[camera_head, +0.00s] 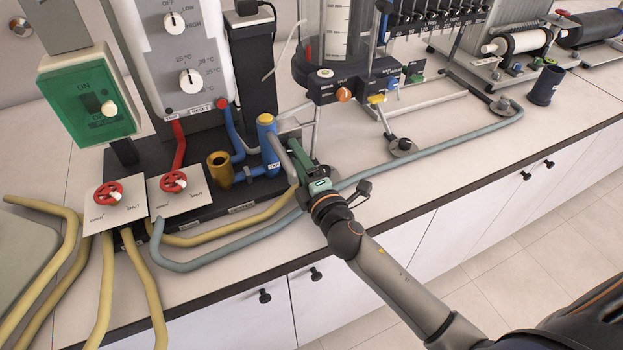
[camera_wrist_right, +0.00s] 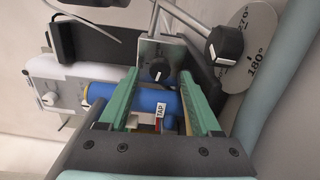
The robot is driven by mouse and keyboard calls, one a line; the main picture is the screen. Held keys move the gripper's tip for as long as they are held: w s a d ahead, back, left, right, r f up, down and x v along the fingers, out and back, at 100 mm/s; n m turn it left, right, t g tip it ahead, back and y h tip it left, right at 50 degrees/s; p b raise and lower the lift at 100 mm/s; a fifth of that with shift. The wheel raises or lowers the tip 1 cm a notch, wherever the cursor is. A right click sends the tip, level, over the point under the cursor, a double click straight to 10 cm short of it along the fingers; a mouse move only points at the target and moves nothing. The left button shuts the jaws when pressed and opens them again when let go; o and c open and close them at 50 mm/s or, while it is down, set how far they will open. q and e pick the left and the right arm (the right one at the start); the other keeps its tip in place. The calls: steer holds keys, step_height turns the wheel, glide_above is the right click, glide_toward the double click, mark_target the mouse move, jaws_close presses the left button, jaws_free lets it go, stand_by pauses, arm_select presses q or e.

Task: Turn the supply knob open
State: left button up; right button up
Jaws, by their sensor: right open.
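My right gripper (camera_head: 297,150) is beside the blue standpipe with a yellow cap (camera_head: 268,140). In the right wrist view the green fingers of my right gripper (camera_wrist_right: 158,80) are apart, with nothing clamped between them. A black knob with a white mark (camera_wrist_right: 157,69) on a grey plate shows just beyond the fingertips, between them; no contact is visible. I cannot read a supply label on it. A blue pipe labelled TAP (camera_wrist_right: 145,101) lies behind the fingers. In the head view this black knob is hidden by the gripper. My left gripper is out of view.
Two red handwheels (camera_head: 108,193) (camera_head: 173,181) sit on white plates marked for open and shut. Yellow hoses (camera_head: 150,285) and a grey-blue hose (camera_head: 440,145) cross the bench. A brass cup (camera_head: 219,170) stands left of the standpipe. The front right bench top is mostly clear.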

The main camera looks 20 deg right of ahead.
steer(key=s+b, duration=0.1)
steer(key=s, duration=0.8)
steer(key=shift+s+d+f, duration=0.1)
steer(key=shift+s+d, duration=0.05)
steer(key=shift+s, duration=0.05)
steer(key=shift+s+b, duration=0.35)
steer(key=shift+s, duration=0.45)
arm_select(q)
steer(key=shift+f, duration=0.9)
